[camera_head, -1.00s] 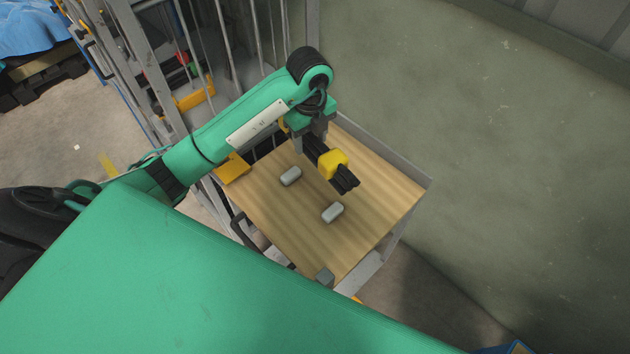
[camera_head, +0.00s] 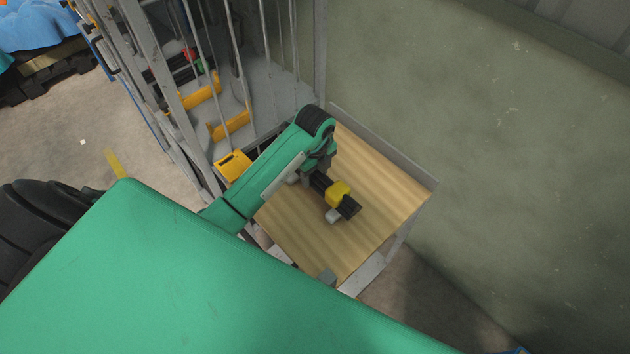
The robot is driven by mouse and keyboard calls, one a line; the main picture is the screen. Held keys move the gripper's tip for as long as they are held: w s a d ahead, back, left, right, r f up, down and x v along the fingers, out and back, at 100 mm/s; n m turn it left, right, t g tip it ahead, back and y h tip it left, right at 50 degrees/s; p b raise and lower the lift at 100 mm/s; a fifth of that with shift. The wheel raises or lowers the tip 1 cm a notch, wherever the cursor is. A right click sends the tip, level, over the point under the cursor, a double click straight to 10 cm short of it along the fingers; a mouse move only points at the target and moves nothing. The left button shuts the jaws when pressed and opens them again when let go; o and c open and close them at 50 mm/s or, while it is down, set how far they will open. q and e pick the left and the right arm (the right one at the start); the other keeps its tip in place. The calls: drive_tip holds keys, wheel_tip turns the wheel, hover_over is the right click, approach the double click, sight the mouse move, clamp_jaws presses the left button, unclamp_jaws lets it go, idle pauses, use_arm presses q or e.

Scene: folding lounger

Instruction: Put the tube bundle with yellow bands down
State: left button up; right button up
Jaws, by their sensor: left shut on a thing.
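The tube bundle with yellow bands (camera_head: 348,206) is a set of black tubes over the wooden tabletop (camera_head: 385,190). One yellow band shows around it. My left gripper (camera_head: 319,178) is shut on the upper-left end of the bundle; its fingers are mostly hidden by the wrist. A grey block (camera_head: 333,216) is partly covered by the bundle's lower end. I cannot tell whether the bundle touches the blocks. My right gripper is not in view.
A raised grey edge (camera_head: 375,143) runs along the table's back, close to the green wall (camera_head: 480,150). A barred metal rack (camera_head: 240,60) and a yellow box (camera_head: 232,166) stand on the left. The table's right part is clear.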

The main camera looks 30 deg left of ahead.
sight(315, 182)
use_arm(q)
wheel_tip(315, 182, down, 4)
drive_tip(key=shift+f+p, duration=0.1)
drive_tip(key=shift+p, duration=0.4)
drive_tip(key=shift+f, duration=0.2)
drive_tip(key=shift+f+b, duration=0.3)
drive_tip(key=shift+f, duration=0.1)
drive_tip(key=o, duration=1.4)
